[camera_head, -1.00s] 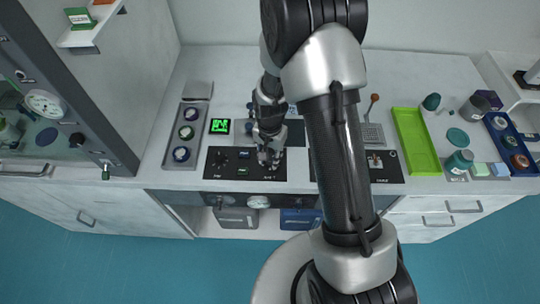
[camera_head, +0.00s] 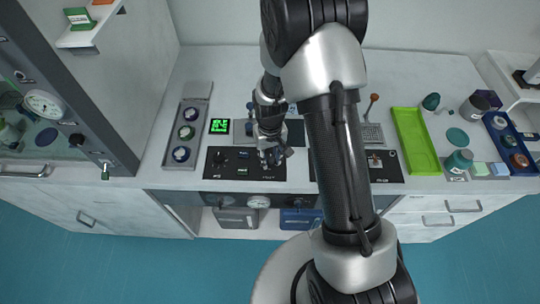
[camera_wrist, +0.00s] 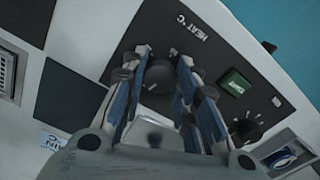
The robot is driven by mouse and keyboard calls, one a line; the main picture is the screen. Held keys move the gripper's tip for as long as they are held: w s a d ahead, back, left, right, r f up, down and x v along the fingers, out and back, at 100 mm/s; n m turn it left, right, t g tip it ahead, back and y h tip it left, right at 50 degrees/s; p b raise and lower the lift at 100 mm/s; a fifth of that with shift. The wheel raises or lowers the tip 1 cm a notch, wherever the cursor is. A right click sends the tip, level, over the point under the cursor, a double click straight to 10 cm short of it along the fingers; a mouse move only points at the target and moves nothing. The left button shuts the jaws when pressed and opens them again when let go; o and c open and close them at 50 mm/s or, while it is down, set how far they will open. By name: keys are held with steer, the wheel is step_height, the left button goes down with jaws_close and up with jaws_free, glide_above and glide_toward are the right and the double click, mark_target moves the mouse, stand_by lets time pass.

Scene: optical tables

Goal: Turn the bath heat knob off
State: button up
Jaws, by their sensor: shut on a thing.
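The heat knob (camera_wrist: 157,80) is a dark round knob with a pale pointer line, beside the "HEAT °C" lettering on a black control panel (camera_wrist: 215,62). In the wrist view my gripper (camera_wrist: 158,72) is shut on the knob, with one blue-padded finger on each side. In the head view my gripper (camera_head: 272,156) is over the right end of the same panel (camera_head: 215,172) and hides the knob. The knob's exact setting cannot be read.
The panel also carries a second knob (camera_wrist: 246,130) and a green button (camera_wrist: 236,84). A lit green display (camera_head: 219,126) stands behind it. A grey tray (camera_head: 171,166) with several round items lies to the left, and a lime-green tray (camera_head: 431,165) lies to the right.

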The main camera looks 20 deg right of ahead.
mark_target(270, 158)
steer(key=shift+n, duration=1.1)
steer(key=o, duration=1.1)
steer(key=shift+c, duration=0.2)
step_height(270, 158, up, 12)
